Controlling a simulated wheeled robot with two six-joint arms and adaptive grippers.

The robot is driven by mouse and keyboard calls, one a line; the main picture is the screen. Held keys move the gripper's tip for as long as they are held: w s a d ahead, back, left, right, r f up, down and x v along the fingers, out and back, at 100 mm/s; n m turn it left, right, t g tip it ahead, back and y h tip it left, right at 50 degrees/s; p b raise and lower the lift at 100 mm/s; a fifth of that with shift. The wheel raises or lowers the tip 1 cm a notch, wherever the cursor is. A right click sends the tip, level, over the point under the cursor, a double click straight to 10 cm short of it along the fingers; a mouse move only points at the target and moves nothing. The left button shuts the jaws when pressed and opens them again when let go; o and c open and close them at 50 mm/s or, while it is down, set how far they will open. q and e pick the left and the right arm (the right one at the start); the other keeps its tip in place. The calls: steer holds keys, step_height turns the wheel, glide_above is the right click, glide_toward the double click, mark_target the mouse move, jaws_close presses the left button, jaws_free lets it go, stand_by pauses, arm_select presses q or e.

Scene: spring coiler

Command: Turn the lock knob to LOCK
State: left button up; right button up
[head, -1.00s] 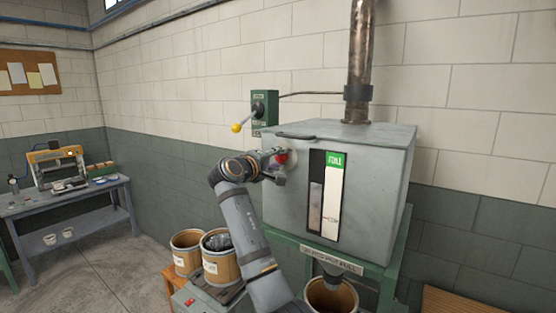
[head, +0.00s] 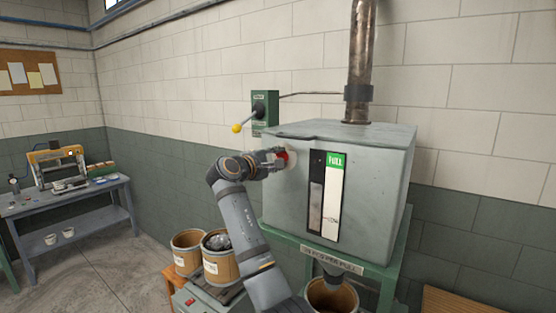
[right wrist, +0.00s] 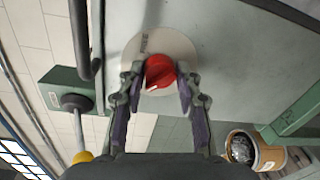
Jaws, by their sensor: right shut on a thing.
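The red lock knob (head: 283,158) sits on a pale round plate on the side of the grey metal box (head: 376,200). In the right wrist view the knob (right wrist: 160,72) is between the two fingers of my right gripper (right wrist: 158,80), which is shut on it. A white pointer mark shows on the knob's lower edge. In the head view my right gripper (head: 275,158) partly hides the knob and plate. My left gripper is not in view.
A green wall switch box (head: 264,108) with a yellow-tipped lever (head: 237,128) is close behind the gripper. Brown drums (head: 220,266) stand below the arm. A rusty pipe (head: 359,60) rises from the box. A workbench (head: 75,210) stands at left.

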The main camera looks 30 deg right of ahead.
steer(key=shift+r, duration=0.1)
steer(key=o, duration=1.2)
steer(key=shift+c, duration=0.2)
steer(key=v, duration=1.2)
